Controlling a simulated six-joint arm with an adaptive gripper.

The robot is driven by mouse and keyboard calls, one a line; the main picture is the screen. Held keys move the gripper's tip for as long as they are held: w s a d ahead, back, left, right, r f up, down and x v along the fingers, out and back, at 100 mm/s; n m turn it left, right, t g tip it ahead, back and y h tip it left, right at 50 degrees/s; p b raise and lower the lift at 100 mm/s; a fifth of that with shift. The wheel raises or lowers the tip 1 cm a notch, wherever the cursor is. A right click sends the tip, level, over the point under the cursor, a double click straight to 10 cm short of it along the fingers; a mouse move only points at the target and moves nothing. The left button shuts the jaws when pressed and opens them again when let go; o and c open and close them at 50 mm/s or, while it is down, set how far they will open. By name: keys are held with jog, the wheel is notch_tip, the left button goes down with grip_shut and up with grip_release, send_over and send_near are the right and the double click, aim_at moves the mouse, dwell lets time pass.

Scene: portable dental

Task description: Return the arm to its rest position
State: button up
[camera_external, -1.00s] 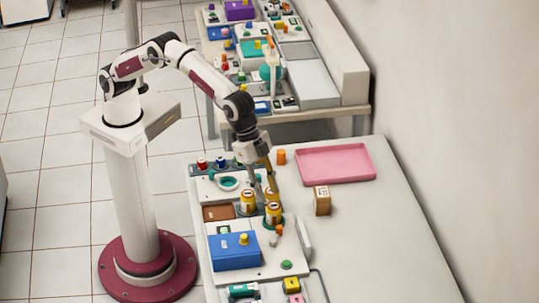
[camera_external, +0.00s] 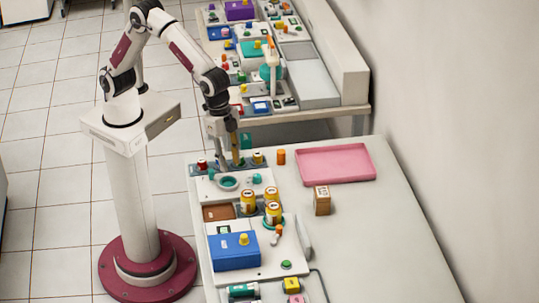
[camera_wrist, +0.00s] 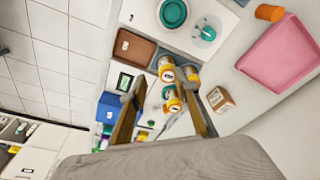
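My gripper (camera_external: 230,163) hangs fingers-down over the far left part of the table, near a teal ring-shaped dish (camera_external: 228,182). In the wrist view its two fingers (camera_wrist: 160,90) stand apart with nothing held between them. My arm is bent up high at the elbow, above its column. Yellow jars with white lids (camera_external: 248,202) stand together on the tabletop unit, clear of my gripper. They show beyond the fingers in the wrist view (camera_wrist: 166,68).
A pink tray (camera_external: 337,164), a small brown box (camera_external: 322,201) and an orange cylinder (camera_external: 281,157) lie to the right. A blue box (camera_external: 234,252) sits at the near end. A second table with equipment (camera_external: 290,115) stands behind. The table's right side is mostly clear.

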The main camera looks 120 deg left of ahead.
jog(key=s+a+r+t, duration=0.1)
jog(key=s+r, duration=0.3)
jog(key=s, duration=0.8)
jog(key=s+a+r+n+t, duration=0.1)
jog(key=s+a+r, duration=0.3)
jog(key=s, duration=0.7)
jog(key=s+a+r+t, duration=0.1)
jog(key=s+a+r, duration=0.2)
jog(key=s, duration=0.9)
jog(key=shift+s+a+r+n+t, duration=0.2)
jog(key=shift+s+r+n+t, duration=0.1)
jog(key=shift+r, duration=0.3)
dwell(1.5)
